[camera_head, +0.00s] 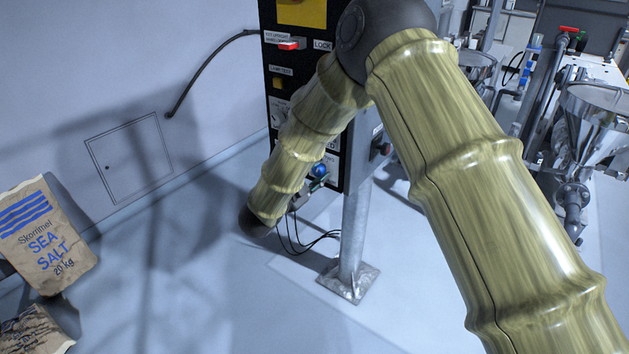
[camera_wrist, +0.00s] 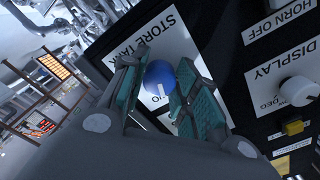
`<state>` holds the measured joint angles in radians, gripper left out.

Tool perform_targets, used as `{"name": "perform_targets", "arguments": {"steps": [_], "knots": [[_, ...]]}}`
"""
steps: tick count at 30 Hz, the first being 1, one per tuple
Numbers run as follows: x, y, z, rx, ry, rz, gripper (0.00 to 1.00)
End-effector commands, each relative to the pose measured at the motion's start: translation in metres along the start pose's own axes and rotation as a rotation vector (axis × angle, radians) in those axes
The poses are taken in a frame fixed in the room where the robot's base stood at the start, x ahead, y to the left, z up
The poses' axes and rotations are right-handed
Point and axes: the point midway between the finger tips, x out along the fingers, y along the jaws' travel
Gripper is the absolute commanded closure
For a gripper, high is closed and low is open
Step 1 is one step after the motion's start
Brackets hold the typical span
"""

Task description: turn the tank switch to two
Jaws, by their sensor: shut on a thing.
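The tank switch is a round blue knob (camera_wrist: 158,73) with a white pointer mark, on the black panel's white STORE TANK label (camera_wrist: 172,42). In the wrist view my gripper (camera_wrist: 163,96) has its teal finger pads on either side of the knob and is shut on it. The position numbers on the label are hidden or too small to read, so I cannot tell where the pointer stands. In the head view the blue knob (camera_head: 319,170) shows low on the panel, just right of my arm, which hides most of my gripper.
The black panel (camera_head: 334,178) stands on a grey post (camera_head: 354,235). Beside the switch are a white DISPLAY knob (camera_wrist: 298,91) and a yellow button (camera_wrist: 293,127). A red-handled switch (camera_head: 289,45) is higher up. Salt sacks (camera_head: 48,238) lie at left; a steel hopper (camera_head: 595,125) stands at right.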

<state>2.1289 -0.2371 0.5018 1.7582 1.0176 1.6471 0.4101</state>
Motion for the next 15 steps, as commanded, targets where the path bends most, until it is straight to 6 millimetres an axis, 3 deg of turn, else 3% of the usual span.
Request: {"name": "perform_targets", "arguments": {"steps": [15], "knots": [[-0.0003,-0.0014,0.0006,0.172,-0.002,-0.002,0.94]]}}
